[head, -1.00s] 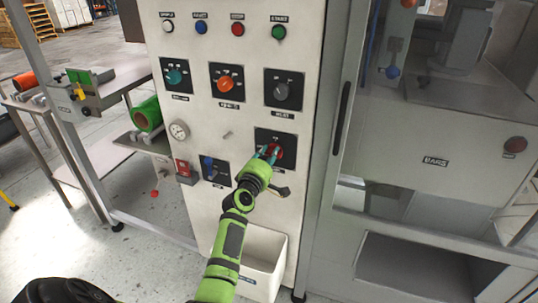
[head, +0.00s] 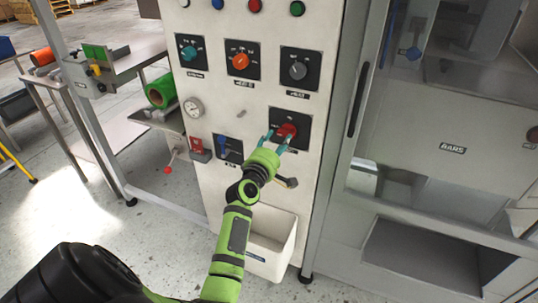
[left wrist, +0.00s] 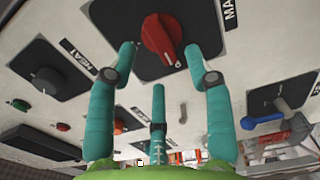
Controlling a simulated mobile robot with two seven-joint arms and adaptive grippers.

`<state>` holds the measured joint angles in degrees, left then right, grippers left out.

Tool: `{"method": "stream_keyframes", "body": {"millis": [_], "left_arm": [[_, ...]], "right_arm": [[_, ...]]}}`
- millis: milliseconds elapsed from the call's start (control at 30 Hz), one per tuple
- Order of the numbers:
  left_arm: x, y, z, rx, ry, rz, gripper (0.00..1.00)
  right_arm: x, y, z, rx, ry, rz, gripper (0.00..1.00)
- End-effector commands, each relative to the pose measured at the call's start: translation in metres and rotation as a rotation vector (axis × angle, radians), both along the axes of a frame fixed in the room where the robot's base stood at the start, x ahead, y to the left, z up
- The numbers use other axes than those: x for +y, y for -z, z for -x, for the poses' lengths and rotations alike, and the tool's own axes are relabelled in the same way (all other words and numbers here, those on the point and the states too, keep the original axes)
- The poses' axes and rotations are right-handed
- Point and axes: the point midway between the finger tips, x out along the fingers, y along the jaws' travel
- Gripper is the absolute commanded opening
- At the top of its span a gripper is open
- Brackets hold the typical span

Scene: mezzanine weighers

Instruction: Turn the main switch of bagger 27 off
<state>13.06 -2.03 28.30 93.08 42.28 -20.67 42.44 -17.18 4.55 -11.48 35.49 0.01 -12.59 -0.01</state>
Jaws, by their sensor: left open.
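The main switch is a red rotary knob (head: 287,131) on a black square plate, low on the right of the white panel. In the left wrist view the knob (left wrist: 160,40) has "MA..." lettering beside its plate. A small white mark shows at the knob's end, but I cannot read its setting. My left gripper (head: 276,140) is open, with its teal fingers spread in front of the knob. In the left wrist view the fingers (left wrist: 160,62) stand apart, with the knob beyond their tips and a visible gap. My right gripper is not in view.
A white bin (head: 270,250) hangs below. A glazed machine (head: 440,130) stands right, a worktable (head: 125,70) left.

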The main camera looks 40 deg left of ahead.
Motion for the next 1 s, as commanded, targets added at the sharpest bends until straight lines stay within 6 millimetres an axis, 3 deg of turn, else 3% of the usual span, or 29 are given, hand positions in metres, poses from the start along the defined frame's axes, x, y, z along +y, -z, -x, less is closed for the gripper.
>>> {"method": "stream_keyframes", "body": {"millis": [200, 400, 1000], "left_arm": [[-0.010, 0.001, 0.044, 0.002, -0.001, -0.001, 0.52], [-0.016, 0.000, 0.068, 0.001, 0.000, 0.000, 0.52], [-0.018, -0.001, 0.074, 0.000, 0.000, 0.000, 0.52]], "right_arm": [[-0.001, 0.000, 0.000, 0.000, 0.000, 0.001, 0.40], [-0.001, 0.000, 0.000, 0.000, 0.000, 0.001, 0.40], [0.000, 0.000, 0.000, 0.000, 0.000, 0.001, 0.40]]}}
